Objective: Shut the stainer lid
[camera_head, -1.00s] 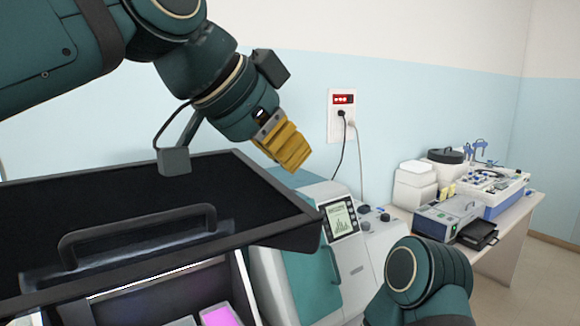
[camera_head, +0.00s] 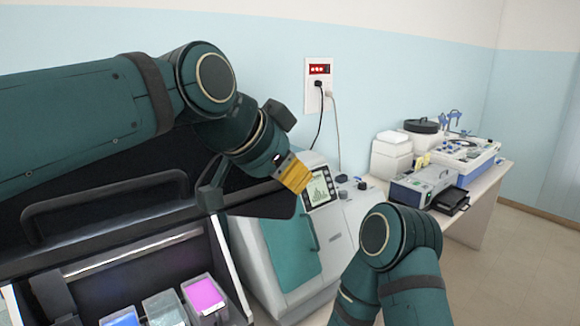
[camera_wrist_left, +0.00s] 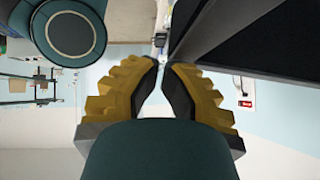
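The stainer lid (camera_head: 120,225) is a dark panel with a bar handle (camera_head: 105,190), raised over the stainer at the left of the head view. Its dark side also fills the upper right of the left wrist view (camera_wrist_left: 270,40). Below it the lit inside shows, with a magenta dish (camera_head: 204,294), a clear dish (camera_head: 165,308) and a blue dish (camera_head: 120,318). My left gripper (camera_head: 297,176) has yellow fingers. It is by the lid's right end; contact cannot be told. In the left wrist view the fingertips (camera_wrist_left: 162,68) nearly meet, with nothing between them. My right gripper is out of view.
A white machine with a teal door (camera_head: 290,258) and small screen stands right of the stainer. My right arm shows at the lower right. A side table with boxes and a blue-white instrument (camera_head: 465,155) is farther right. A socket (camera_head: 319,85) with cords is on the wall.

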